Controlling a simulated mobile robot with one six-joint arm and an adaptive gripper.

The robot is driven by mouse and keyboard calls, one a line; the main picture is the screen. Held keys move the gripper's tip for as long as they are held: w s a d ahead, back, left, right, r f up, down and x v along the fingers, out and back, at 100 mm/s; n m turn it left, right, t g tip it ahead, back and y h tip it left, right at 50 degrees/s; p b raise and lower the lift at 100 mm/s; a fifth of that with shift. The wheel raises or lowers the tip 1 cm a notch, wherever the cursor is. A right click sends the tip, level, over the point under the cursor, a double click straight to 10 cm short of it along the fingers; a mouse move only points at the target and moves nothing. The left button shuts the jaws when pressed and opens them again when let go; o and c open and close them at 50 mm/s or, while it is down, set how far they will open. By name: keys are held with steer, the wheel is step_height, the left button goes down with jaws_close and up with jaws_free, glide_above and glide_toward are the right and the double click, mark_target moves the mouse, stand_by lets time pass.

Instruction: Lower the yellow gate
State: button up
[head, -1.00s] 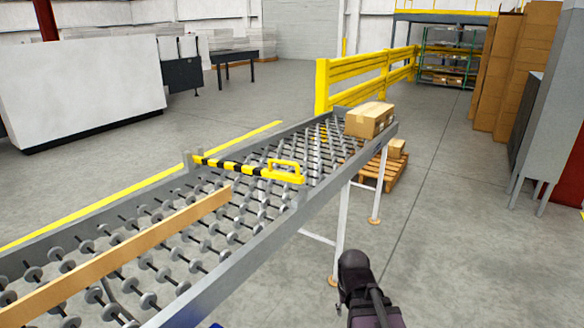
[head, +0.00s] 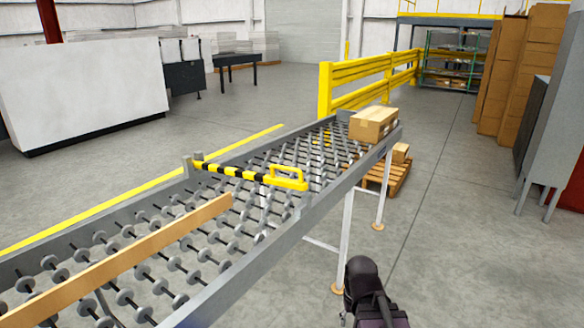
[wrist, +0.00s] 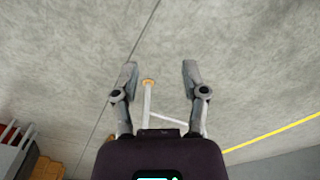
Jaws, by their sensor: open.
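The yellow gate (head: 240,173) is a yellow-and-black striped bar lying across the roller conveyor. Its left end is at a grey post (head: 187,164) on the far rail. Its right end carries a yellow loop handle (head: 288,176) close to the near rail. I cannot tell how far the bar sits above the rollers. My gripper (wrist: 160,78) is open and empty in the wrist view, with bare floor and a white conveyor leg beyond it. In the head view only my dark wrist shows at the bottom, apart from the gate and right of the conveyor; the fingers are not visible there.
The conveyor's near side rail (head: 255,250) lies between my arm and the rollers. A wooden strip (head: 120,255) runs along the rollers. A cardboard box (head: 373,124) sits at the conveyor's far end, near a pallet (head: 393,180).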

steer(key=w+a+r+m+p, duration=0.4)
steer(key=w+r+m+p, duration=0.4)
steer(key=w+r+p, duration=0.5)
steer(key=w+a+r+m+g+p, duration=0.1)
steer(key=w+a+r+m+p, duration=0.4)
steer(key=w+r+p, duration=0.8)
steer(key=w+a+r+m+y+p, duration=0.1)
steer(key=w+a+r+m+p, duration=0.3)
steer(key=w+r+m+p, duration=0.8)
step_height(320, 180, up, 3)
steer(key=shift+w+a+f+g+p, duration=0.2)
steer(key=shift+w+a+g+p, duration=0.15)
steer(key=shift+w+p, duration=0.8)
steer(key=shift+d+f, duration=0.1)
steer(key=shift+f, duration=0.1)
steer(key=f+b, duration=0.4)
steer(key=s+a+f+b, duration=0.1)
steer(key=f+b, duration=0.3)
steer(key=b, duration=0.1)
steer(key=s+f+b, duration=0.1)
steer(key=f+b, duration=0.3)
steer(key=f, duration=0.1)
steer(key=shift+a+f+b, duration=0.1)
steer(key=shift+a+b, duration=0.15)
steer(key=shift+b, duration=0.1)
steer(key=shift+c, duration=0.2)
jaws_close()
